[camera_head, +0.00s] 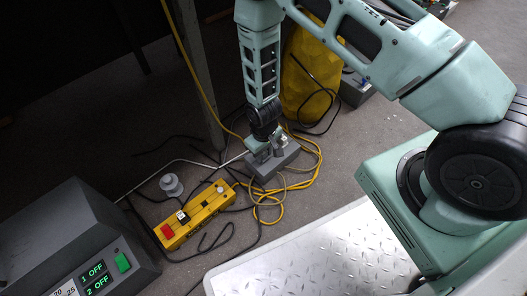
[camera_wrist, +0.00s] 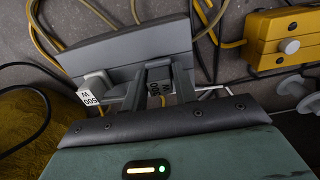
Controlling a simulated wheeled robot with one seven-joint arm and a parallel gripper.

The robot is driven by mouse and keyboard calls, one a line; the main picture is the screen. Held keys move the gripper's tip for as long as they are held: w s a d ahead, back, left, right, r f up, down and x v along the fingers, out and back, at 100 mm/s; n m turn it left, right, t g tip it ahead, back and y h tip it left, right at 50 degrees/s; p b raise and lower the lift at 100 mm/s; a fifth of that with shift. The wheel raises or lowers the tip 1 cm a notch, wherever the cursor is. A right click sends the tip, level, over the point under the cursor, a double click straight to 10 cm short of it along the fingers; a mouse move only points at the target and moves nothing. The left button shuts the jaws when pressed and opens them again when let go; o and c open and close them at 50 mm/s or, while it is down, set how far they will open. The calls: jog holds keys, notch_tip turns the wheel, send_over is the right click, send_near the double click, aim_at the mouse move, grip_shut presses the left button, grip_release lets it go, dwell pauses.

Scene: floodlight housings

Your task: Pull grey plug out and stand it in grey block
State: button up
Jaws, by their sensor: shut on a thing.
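The grey block (camera_head: 275,164) lies on the floor under my gripper (camera_head: 262,145). In the wrist view the long grey block (camera_wrist: 130,48) lies across the upper middle. I cannot tell whether this plug is still seated in the block. A second pale grey plug (camera_wrist: 97,84), labelled 500 W, sits at the block's left end in the wrist view, apart from my fingers.
A yellow box (camera_head: 193,214) with a red button lies left of the block. A grey spool-shaped piece (camera_head: 171,186) stands nearby. Yellow and black cables lie loose around the block. A yellow bag (camera_head: 308,75) is behind; a grey unit (camera_head: 70,245) with green displays is at left.

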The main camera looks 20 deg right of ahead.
jog(key=shift+f, duration=0.35)
jog(key=o, duration=1)
jog(key=shift+o, duration=0.2)
jog(key=shift+r, duration=0.15)
notch_tip(320, 180, up, 7)
jog(key=p, duration=0.6)
